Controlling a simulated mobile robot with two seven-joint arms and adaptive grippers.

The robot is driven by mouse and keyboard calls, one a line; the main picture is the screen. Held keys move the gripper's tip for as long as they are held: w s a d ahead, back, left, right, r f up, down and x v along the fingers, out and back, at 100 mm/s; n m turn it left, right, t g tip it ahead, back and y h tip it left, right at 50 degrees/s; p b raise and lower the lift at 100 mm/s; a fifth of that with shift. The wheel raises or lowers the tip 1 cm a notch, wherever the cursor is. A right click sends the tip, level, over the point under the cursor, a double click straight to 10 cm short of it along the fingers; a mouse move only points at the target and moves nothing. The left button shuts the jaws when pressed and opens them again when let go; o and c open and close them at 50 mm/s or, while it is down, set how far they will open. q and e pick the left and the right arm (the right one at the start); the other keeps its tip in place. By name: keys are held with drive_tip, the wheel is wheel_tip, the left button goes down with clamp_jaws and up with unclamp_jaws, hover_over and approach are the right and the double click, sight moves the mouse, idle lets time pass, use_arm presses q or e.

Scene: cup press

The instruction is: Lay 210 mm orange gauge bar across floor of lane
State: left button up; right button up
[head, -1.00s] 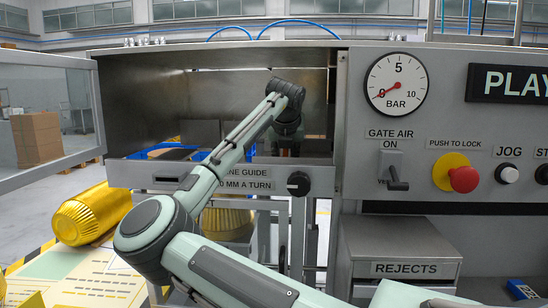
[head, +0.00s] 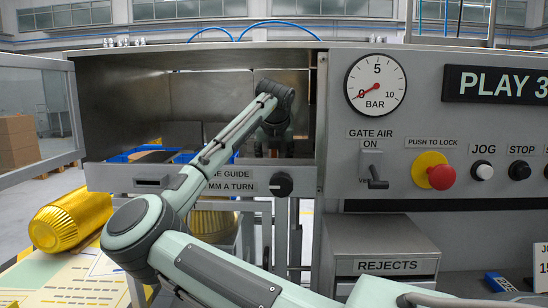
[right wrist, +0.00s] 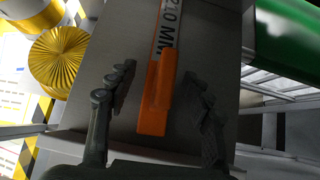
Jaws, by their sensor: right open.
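The orange gauge bar (right wrist: 155,95) lies on a bare grey metal surface (right wrist: 90,62) in the right wrist view. Its far part carries a white label reading 210 MM, which runs toward the top edge. My right gripper (right wrist: 160,75) is open, with one dark finger on each side of the bar and gaps between. In the head view my right arm reaches into the machine's open bay (head: 190,100). Its gripper (head: 274,147) is partly hidden there behind the front panel. The bar cannot be made out in the head view. My left gripper is not in view.
The front panel with a black knob (head: 281,184) borders the bay below. A blue bin (head: 125,157) shows at the bay's left. Gold fluted pieces (head: 72,222) lie at left. A red button (head: 441,177) and a gate lever (head: 376,178) are on the right panel.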

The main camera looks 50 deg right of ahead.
drive_tip(key=v, duration=1.2)
drive_tip(key=shift+a, duration=0.1)
